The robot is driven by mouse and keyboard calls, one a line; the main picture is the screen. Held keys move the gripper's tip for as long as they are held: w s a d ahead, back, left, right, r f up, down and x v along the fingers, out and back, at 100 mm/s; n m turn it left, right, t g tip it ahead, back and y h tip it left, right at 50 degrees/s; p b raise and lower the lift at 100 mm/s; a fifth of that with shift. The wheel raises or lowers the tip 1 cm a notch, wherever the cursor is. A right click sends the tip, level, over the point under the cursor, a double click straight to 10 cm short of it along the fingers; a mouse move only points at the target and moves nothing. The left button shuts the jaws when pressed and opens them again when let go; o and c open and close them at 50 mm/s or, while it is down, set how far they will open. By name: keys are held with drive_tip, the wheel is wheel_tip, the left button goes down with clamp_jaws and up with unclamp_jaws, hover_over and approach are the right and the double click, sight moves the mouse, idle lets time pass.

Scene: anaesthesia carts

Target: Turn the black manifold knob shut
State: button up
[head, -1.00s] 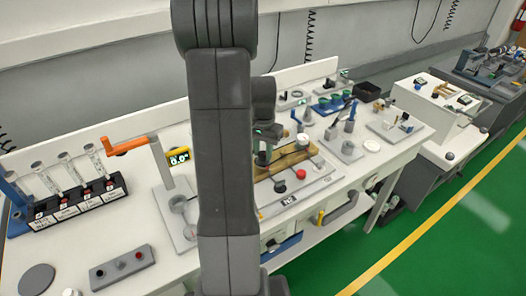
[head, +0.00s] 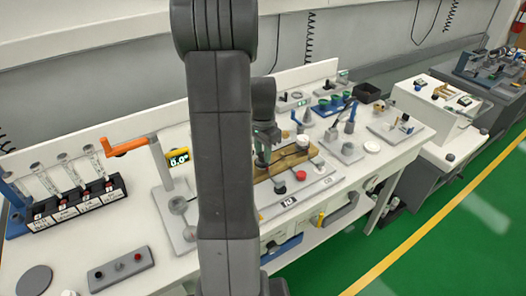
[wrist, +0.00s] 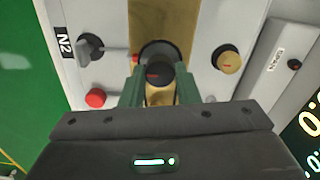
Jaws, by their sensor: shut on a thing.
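The black manifold knob (wrist: 158,73), with a red mark on its face, sits over a brass strip (wrist: 183,22) in the wrist view. My gripper (wrist: 158,88) is shut on it, with a green finger at each side. The dark gripper body hides what lies below. In the head view my gripper (head: 263,158) points down at the brass manifold bar (head: 292,158), and the knob in it cannot be made out clearly.
A grey knob (wrist: 90,48) beside the N2 label, a red button (wrist: 95,98) and a brass knob (wrist: 229,62) stand close around my gripper. An orange-handled crank (head: 125,147) and a vial rack (head: 75,205) are on the left.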

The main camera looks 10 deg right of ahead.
drive_tip(key=shift+r, duration=0.1)
drive_tip(key=o, duration=1)
drive_tip(key=shift+c, duration=0.2)
wheel_tip(320, 180, up, 14)
drive_tip(key=shift+b, duration=0.3)
drive_tip(key=shift+f, duration=0.2)
wheel_tip(320, 180, down, 14)
drive_tip(key=shift+r+p, duration=0.1)
drive_tip(key=shift+p, duration=0.2)
drive_tip(key=shift+r, duration=0.15)
